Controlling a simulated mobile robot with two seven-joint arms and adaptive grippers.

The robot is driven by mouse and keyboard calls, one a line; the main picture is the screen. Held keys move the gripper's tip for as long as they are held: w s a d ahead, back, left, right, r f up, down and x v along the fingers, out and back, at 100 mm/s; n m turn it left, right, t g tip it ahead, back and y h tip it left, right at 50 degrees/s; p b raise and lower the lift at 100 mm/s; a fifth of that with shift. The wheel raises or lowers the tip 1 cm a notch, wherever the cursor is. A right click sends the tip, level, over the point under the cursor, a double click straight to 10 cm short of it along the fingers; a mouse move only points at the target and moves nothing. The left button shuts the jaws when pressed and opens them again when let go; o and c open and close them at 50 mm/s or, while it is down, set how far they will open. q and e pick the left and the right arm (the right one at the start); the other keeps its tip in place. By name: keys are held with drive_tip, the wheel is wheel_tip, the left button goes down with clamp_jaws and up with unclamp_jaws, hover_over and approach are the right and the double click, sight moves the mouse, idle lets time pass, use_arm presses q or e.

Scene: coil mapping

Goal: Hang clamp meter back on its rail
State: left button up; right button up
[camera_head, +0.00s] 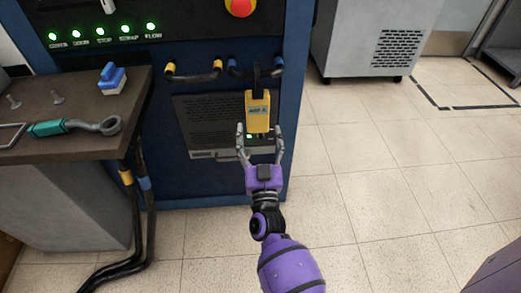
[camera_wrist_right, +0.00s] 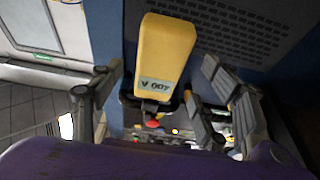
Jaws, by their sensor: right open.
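The yellow clamp meter (camera_head: 257,112) is upright in front of the blue cabinet, its black upper part overlapping the blue-banded rail (camera_head: 238,70). It appears to hang there, but the contact is not clear. My right gripper (camera_head: 260,132) is open at the meter's lower end, one finger on each side. My left gripper is not in view.
A yellow-banded rail (camera_head: 193,74) is left of the blue-banded one. The dark bench (camera_head: 60,90) at left bears a teal-handled tool (camera_head: 75,127) and a blue-and-white block (camera_head: 112,78). Cables run down beside it. The floor (camera_head: 370,200) to the right is clear.

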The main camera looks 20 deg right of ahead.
sight(258, 107)
drive_tip(key=shift+x, duration=3.3)
drive_tip(key=shift+c, duration=0.4)
drive_tip(key=shift+r, duration=0.1)
drive_tip(key=c, duration=1.3)
drive_tip(key=shift+r+p, duration=1.7)
drive_tip(key=shift+p, duration=0.05)
drive_tip(key=shift+s+a+p, duration=0.2)
drive_tip(key=shift+s+p, duration=0.2)
drive_tip(key=shift+s, duration=0.35)
drive_tip(key=shift+s+a+p, duration=0.25)
drive_tip(key=shift+s+p, duration=0.1)
drive_tip(key=shift+s, duration=0.35)
drive_tip(key=shift+s+a+p, duration=0.2)
drive_tip(key=shift+s+p, duration=0.2)
drive_tip(key=shift+s, duration=0.35)
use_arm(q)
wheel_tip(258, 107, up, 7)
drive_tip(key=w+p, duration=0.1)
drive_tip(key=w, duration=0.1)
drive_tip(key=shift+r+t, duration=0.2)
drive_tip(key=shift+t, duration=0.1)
use_arm(e)
drive_tip(key=shift+s+a, duration=0.2)
drive_tip(key=shift+s, duration=0.5)
drive_tip(key=shift+s+a, duration=0.2)
drive_tip(key=shift+s, duration=0.55)
drive_tip(key=shift+s, duration=0.1)
